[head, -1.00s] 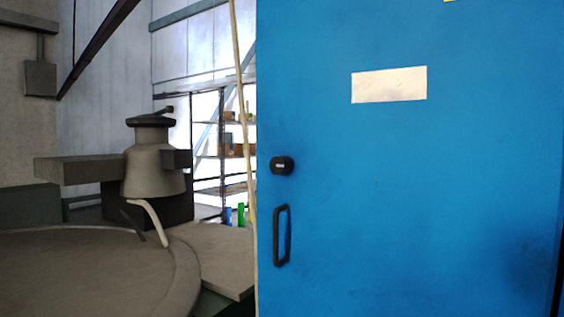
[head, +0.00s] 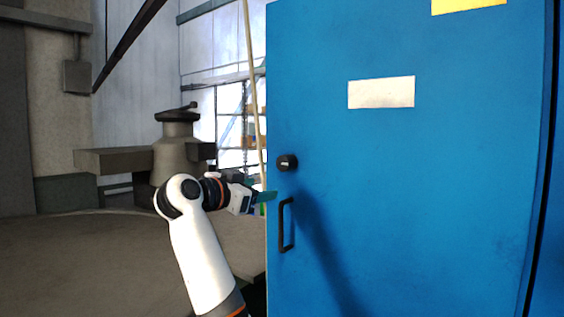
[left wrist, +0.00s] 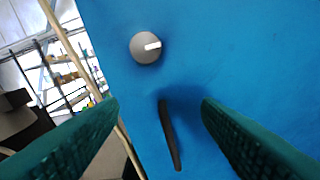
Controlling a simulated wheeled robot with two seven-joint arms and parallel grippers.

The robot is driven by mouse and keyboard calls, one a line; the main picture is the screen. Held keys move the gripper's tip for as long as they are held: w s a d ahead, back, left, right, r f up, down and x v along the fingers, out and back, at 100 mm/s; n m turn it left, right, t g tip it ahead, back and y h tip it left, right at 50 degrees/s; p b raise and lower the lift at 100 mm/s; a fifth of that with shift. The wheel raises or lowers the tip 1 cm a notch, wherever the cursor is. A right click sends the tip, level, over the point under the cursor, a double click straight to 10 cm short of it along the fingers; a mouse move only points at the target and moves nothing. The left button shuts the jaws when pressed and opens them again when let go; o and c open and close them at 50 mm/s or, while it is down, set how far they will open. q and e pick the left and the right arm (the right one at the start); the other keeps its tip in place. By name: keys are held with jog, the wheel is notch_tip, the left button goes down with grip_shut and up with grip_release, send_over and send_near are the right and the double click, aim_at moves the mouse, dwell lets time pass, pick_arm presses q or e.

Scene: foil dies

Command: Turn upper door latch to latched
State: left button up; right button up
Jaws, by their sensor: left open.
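The latch is a round dark knob (head: 287,163) on the blue door (head: 430,200), near its left edge and above the door handle (head: 286,225). In the left wrist view the knob (left wrist: 145,47) looks grey, and its white mark points right, close to level in that picture. My left gripper (head: 265,197) is open and empty, with green fingertips, just left of the handle and below the knob in the head view. In the left wrist view the gap between its fingers (left wrist: 160,102) lies below the knob, over the top of the handle (left wrist: 169,135). My right gripper is not in view.
A white label (head: 381,92) and a yellow label (head: 468,6) are on the door. A grey machine (head: 178,150) and a large round surface (head: 80,250) stand to the left. A pale pole (head: 252,90) runs near the door's left edge. Shelves are behind.

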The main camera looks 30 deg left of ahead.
pick_arm(q)
jog(key=t, duration=0.1)
send_near(282, 162)
jog(key=s, duration=0.3)
jog(key=shift+m+h, duration=0.3)
jog(key=shift+h, duration=0.1)
jog(key=w+p, duration=0.1)
jog(key=w, duration=0.2)
jog(key=w+p, duration=0.2)
jog(key=w, duration=0.2)
jog(key=w+p, duration=0.2)
jog(key=w, duration=0.2)
jog(key=shift+w+d, duration=0.15)
jog(key=shift+d, duration=0.1)
jog(key=shift+w+f, duration=0.15)
jog(key=shift+w, duration=0.3)
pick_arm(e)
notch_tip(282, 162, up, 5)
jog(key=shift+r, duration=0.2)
pick_arm(q)
jog(key=shift+c, duration=0.2)
jog(key=c, duration=1)
jog(key=shift+o, duration=0.2)
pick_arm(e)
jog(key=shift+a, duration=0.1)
